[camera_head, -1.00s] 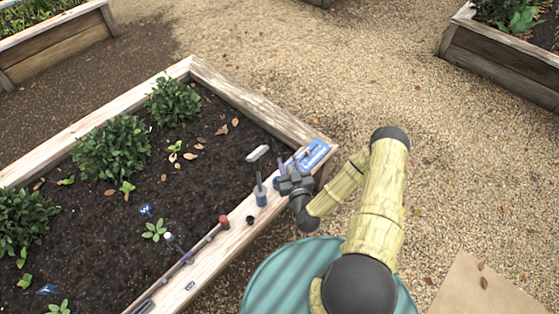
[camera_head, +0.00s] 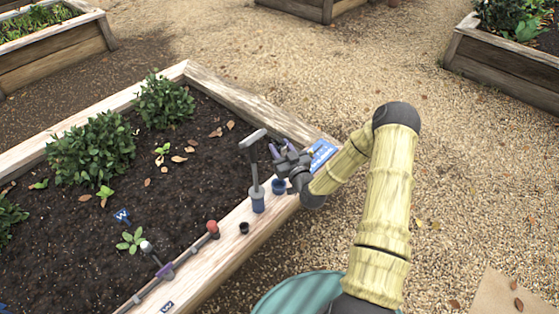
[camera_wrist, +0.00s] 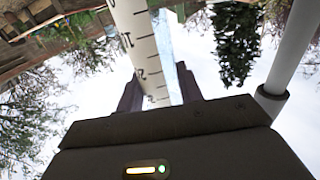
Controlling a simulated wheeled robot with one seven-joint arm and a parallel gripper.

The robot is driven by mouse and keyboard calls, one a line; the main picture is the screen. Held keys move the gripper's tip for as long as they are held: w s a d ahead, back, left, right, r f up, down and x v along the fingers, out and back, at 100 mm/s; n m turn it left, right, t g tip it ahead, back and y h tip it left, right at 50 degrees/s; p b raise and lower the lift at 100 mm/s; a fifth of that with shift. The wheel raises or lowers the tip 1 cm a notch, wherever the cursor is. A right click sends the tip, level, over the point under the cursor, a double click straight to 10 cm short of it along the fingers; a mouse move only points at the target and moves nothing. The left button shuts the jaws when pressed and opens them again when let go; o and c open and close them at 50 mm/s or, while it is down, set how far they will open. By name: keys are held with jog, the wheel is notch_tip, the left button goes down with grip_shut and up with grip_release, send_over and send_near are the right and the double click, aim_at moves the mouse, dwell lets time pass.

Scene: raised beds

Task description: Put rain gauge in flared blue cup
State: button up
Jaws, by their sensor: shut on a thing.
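The rain gauge (camera_wrist: 140,45), a clear tube with a printed white scale, stands between my gripper's dark fingers in the wrist view. My gripper (camera_head: 280,148) is shut on it. In the head view I cannot make the gauge out clearly.
A blue sign (camera_head: 321,154) lies right. A small black pot (camera_head: 244,228) and a red-topped item (camera_head: 212,228) are along the rim.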

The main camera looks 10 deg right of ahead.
jog(key=shift+w+a+f+b, duration=0.1)
jog(key=shift+w+f+b, duration=0.55)
jog(key=shift+f+b, duration=0.45)
jog(key=shift+w+r+y+b, duration=0.2)
jog(key=shift+y+b, duration=0.1)
jog(key=shift+b, duration=0.15)
jog(key=shift+r, duration=0.1)
jog(key=shift+f+b, duration=2.05)
jog(key=shift+f, duration=0.85)
jog(key=shift+a, duration=0.1)
